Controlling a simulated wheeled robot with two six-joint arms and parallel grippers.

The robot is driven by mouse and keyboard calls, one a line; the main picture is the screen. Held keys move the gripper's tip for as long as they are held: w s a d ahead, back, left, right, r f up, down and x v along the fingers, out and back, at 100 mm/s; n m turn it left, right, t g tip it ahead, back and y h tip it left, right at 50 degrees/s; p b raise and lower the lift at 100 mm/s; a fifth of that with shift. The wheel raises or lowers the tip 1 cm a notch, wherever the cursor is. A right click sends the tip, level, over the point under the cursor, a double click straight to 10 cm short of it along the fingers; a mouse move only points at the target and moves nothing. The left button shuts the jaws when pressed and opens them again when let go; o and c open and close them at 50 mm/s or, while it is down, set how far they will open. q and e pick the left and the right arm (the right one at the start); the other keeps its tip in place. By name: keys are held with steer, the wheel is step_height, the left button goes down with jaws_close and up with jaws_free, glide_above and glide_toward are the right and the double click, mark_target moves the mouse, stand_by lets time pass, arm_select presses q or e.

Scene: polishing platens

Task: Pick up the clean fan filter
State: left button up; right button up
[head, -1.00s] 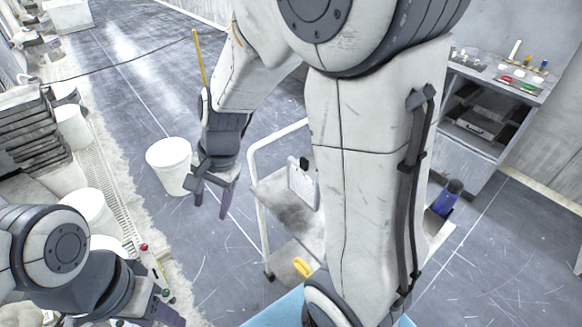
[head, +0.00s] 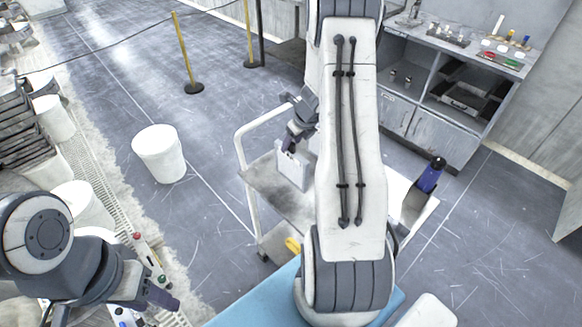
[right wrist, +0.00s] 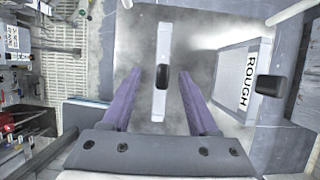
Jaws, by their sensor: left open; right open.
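A white upright slab with a dark knob, apparently the fan filter (head: 295,170), stands on the cart in the head view. In the right wrist view this filter (right wrist: 164,45) is seen edge-on from above, its knob between my right fingers. My right gripper (head: 289,148) is open at the slab's top, with purple fingers (right wrist: 160,74) on either side; I cannot tell whether they touch it. My left gripper (head: 165,300) is open and empty at the lower left. No label marking the slab as clean is readable.
The cart (head: 262,183) has a white rail and carries a blue bottle (head: 431,175) at its right end. A panel labelled ROUGH (right wrist: 240,75) is right of the slab in the wrist view. A white bucket (head: 160,153) stands on the floor. A cabinet (head: 455,95) is behind.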

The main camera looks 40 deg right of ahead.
mark_target(289, 149)
steer(key=x, duration=0.5)
steer(key=shift+d+f, duration=0.15)
jaws_close()
stand_by(1.3)
